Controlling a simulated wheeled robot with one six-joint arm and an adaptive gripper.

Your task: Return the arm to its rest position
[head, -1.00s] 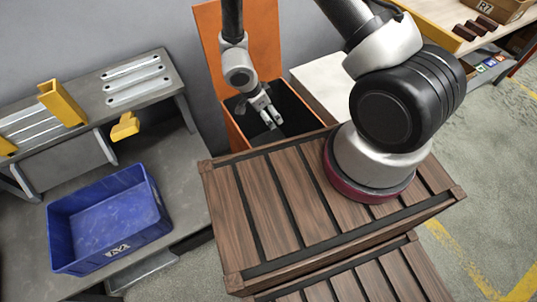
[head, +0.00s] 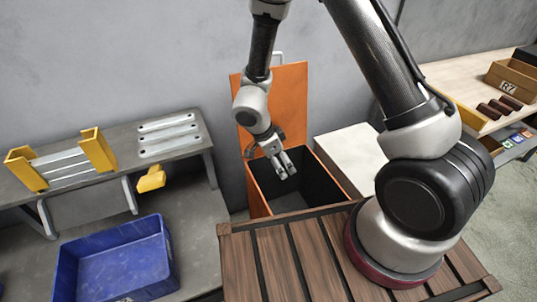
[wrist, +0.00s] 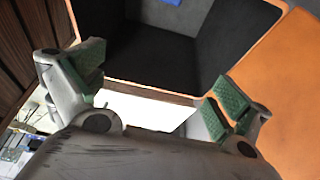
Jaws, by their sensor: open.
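My gripper (head: 286,168) hangs over the orange bin (head: 258,190) in the head view, its fingers pointing down toward the bin's dark inside. In the wrist view my gripper (wrist: 155,85) shows its two green-padded fingers wide apart with nothing between them. The bin's black inner walls (wrist: 140,55) and orange lid (wrist: 290,90) fill much of that view. A bit of blue (wrist: 170,2) shows at the top edge inside the bin; I cannot tell what it is.
A blue crate (head: 165,255) stands on the grey bench at left. Galvanized brackets (head: 168,135) lie on the raised shelf beside yellow holders (head: 98,150). A white box (head: 350,150) stands right of the bin. A wooden crate (head: 270,265) is in front. A cardboard box (head: 512,78) is on the right table.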

